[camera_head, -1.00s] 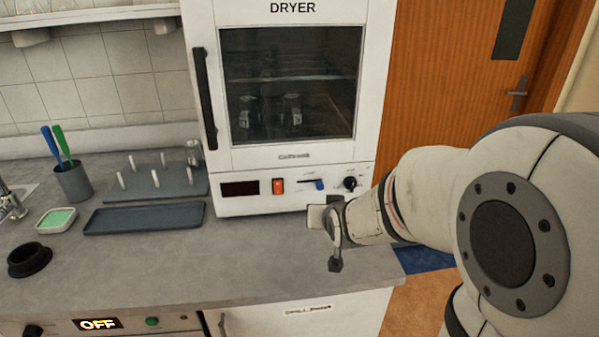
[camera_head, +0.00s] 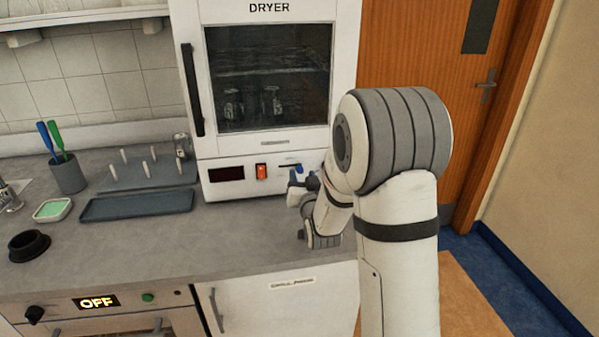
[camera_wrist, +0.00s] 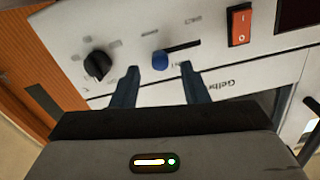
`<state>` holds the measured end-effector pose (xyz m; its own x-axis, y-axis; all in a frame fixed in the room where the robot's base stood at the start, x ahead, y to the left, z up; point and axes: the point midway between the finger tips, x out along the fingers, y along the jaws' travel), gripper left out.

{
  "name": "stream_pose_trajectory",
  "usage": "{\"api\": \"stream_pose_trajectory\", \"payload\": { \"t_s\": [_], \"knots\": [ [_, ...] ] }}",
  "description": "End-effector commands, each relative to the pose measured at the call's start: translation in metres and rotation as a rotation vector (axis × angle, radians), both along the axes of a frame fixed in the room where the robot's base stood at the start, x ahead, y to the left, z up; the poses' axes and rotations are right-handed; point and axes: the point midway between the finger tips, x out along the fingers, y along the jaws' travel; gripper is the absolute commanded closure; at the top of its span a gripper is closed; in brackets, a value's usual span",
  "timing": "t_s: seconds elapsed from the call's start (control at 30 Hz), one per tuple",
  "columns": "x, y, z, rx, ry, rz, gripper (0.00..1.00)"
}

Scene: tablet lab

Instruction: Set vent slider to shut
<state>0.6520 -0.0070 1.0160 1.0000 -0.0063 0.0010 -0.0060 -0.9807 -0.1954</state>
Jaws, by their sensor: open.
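The vent slider is a small blue knob (camera_wrist: 160,61) on a dark slot in the dryer's white control panel. In the wrist view it sits at the left end of the slot, away from the red switch. In the head view the blue knob (camera_head: 299,168) shows at the slot's right end. My gripper (camera_wrist: 160,74) is open, its two dark blue fingers on either side of and just short of the knob; contact is not visible. In the head view my gripper (camera_head: 298,178) is in front of the panel. The labels by the slot are unreadable.
A red rocker switch (camera_wrist: 240,25) and a black rotary knob (camera_wrist: 98,65) flank the slider. The dryer (camera_head: 267,148) stands on the grey counter (camera_head: 140,242). A dark tray (camera_head: 137,204) and a peg rack (camera_head: 150,176) lie to the left.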

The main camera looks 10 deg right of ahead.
Motion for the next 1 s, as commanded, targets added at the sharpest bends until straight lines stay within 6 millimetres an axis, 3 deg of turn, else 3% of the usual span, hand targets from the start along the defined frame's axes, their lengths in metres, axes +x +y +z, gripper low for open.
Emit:
{"api": "stream_pose_trajectory", "payload": {
  "t_s": [0.2,0.5,1.0],
  "knots": [
    [0.021,0.0,0.0,0.0,0.001,0.001,0.59],
    [0.024,0.001,0.0,0.0,0.002,0.001,0.59],
    [0.023,0.002,0.0,0.0,0.002,0.002,1.0]
  ]
}}
